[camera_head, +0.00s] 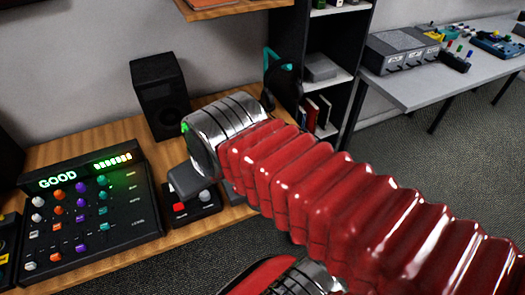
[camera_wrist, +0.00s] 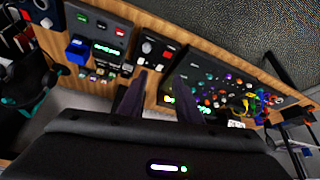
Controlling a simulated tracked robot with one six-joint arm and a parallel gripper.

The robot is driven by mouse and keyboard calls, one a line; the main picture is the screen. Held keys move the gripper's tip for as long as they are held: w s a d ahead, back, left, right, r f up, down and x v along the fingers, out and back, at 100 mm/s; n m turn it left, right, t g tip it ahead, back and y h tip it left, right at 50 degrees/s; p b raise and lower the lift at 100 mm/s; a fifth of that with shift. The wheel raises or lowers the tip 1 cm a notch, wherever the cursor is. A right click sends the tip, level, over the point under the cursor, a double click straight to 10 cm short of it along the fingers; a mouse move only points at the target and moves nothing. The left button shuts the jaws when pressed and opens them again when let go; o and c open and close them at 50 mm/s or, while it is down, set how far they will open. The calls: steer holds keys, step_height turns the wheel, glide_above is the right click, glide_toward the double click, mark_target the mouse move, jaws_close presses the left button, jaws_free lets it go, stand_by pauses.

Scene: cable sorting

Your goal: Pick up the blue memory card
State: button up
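A small blue block (camera_wrist: 78,52), which looks like the blue memory card, sits at a dark device with a lit green display (camera_wrist: 107,52) in the wrist view. Whether it is plugged in or lying on top I cannot tell. I cannot make it out in the head view, where my red arm covers part of the desk. My gripper (camera_wrist: 156,84) has its two dark fingers apart with nothing seen between them, and the blue block is left of them. In the head view my gripper (camera_head: 188,180) is over the desk, partly hidden.
A mixer panel reading GOOD (camera_head: 88,205) and a small box with red and white knobs (camera_head: 190,211) are close to my gripper. A black speaker (camera_head: 160,95) stands behind. A dark shelf (camera_head: 290,50) and a grey table (camera_head: 430,88) are to the right.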

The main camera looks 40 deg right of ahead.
steer(key=o, duration=0.3)
steer(key=shift+w, duration=0.1)
steer(key=shift+o, duration=0.8)
steer(key=shift+w+m, duration=0.15)
steer(key=shift+m, duration=0.35)
steer(key=shift+w+d+m, duration=0.25)
steer(key=shift+w+m, duration=0.1)
steer(key=shift+m, duration=0.25)
steer(key=w+d+f+m, duration=0.2)
steer(key=w+d+m, duration=0.2)
steer(key=d+m, duration=0.45)
steer(key=w+d+f+m, duration=0.2)
steer(key=w+d+m, duration=0.3)
steer(key=m, duration=0.6)
steer(key=d+f+m, duration=0.2)
steer(key=d+m, duration=0.3)
steer(key=d+f+m+g, duration=0.1)
steer(key=d+f+m, duration=0.2)
steer(key=d+m, duration=0.2)
steer(key=d+f+m+h, duration=0.1)
steer(key=d+f+m, duration=0.1)
steer(key=d+m, duration=0.3)
steer(key=shift+w+d+f+m, duration=0.1)
steer(key=shift+w+f+m, duration=0.05)
steer(key=shift+m, duration=0.5)
steer(key=shift+w+d+f+m, duration=0.1)
steer(key=shift+m, duration=0.5)
